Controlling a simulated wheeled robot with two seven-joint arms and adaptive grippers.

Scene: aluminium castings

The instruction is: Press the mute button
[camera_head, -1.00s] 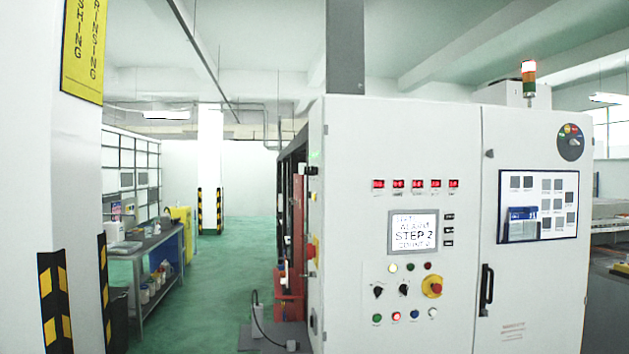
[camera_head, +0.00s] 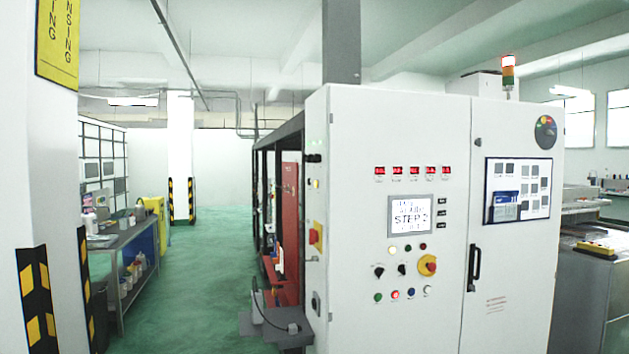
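A white control cabinet (camera_head: 350,160) stands right of centre. Its front carries a screen (camera_head: 409,217) with the words "STEP 2"; the smaller text is hard to read. Below the screen are small round lamps or buttons, two black rotary switches and a red knob on a yellow disc (camera_head: 427,265). The bottom row has a green button (camera_head: 378,297), a red lit one (camera_head: 395,295), a blue one (camera_head: 411,294) and a white one (camera_head: 427,290). No mute label is legible. Neither of my grippers is in view.
A signal tower (camera_head: 508,72) with its red top lit stands above the cabinet. A work table (camera_head: 130,240) with bottles stands at the left, near a column with black and yellow guards (camera_head: 37,300). The green floor (camera_head: 205,285) between table and cabinet is clear.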

